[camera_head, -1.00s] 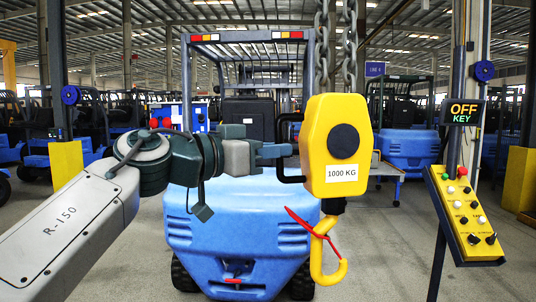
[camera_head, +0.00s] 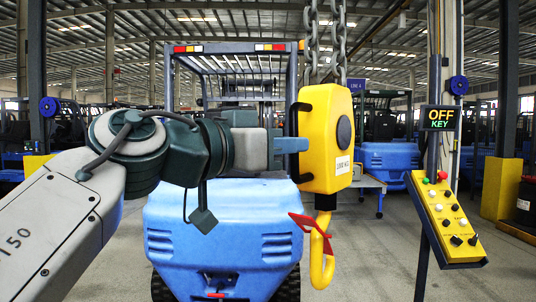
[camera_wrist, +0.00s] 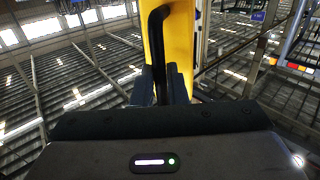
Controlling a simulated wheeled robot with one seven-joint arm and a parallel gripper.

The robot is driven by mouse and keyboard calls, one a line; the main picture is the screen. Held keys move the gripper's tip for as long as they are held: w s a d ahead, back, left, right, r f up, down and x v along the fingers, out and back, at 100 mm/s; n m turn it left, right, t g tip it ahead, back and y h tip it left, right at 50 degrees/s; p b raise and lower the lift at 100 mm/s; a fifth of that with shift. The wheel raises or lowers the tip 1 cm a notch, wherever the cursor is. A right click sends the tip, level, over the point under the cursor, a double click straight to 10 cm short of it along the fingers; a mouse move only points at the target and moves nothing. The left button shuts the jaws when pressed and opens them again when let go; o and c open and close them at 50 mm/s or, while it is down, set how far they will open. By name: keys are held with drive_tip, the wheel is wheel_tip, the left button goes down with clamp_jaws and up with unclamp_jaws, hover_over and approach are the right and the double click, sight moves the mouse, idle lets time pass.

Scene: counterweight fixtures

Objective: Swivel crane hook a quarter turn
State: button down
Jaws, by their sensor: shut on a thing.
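The yellow crane hook block (camera_head: 330,150), with a black round face and a white label, hangs from chains in the head view. It is turned so that its labelled face shows at an angle to the right. Below it hangs the yellow hook (camera_head: 321,260) with a red latch (camera_head: 310,225). My gripper (camera_head: 300,145) is at the block's left side, shut on its black handle. In the wrist view the handle (camera_wrist: 156,40) runs down between the dark fingers (camera_wrist: 163,85), with the yellow block (camera_wrist: 180,45) behind it.
A blue forklift (camera_head: 225,230) stands behind the hook. A yellow control panel (camera_head: 446,218) with several buttons is on a post at the right, below a sign (camera_head: 450,118) reading OFF KEY. Two steel chains (camera_head: 338,40) hang above the block.

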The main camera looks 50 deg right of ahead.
drive_tip(key=shift+s+d+f, duration=0.1)
drive_tip(key=shift+s+d, duration=0.05)
drive_tip(key=shift+s, duration=1.35)
drive_tip(key=s, duration=0.1)
drive_tip(key=s+d+b, duration=0.2)
drive_tip(key=shift+s+f, duration=0.2)
drive_tip(key=shift+s, duration=0.2)
drive_tip(key=c, duration=1.6)
unclamp_jaws()
drive_tip(key=shift+s+d+r, duration=0.15)
drive_tip(key=shift+s+r, duration=0.05)
drive_tip(key=shift+s, duration=0.15)
drive_tip(key=o, duration=0.5)
drive_tip(key=shift+w, duration=0.1)
drive_tip(key=shift+o, duration=0.5)
drive_tip(key=shift+w, duration=0.1)
drive_tip(key=shift+a, duration=0.2)
drive_tip(key=shift+r, duration=0.1)
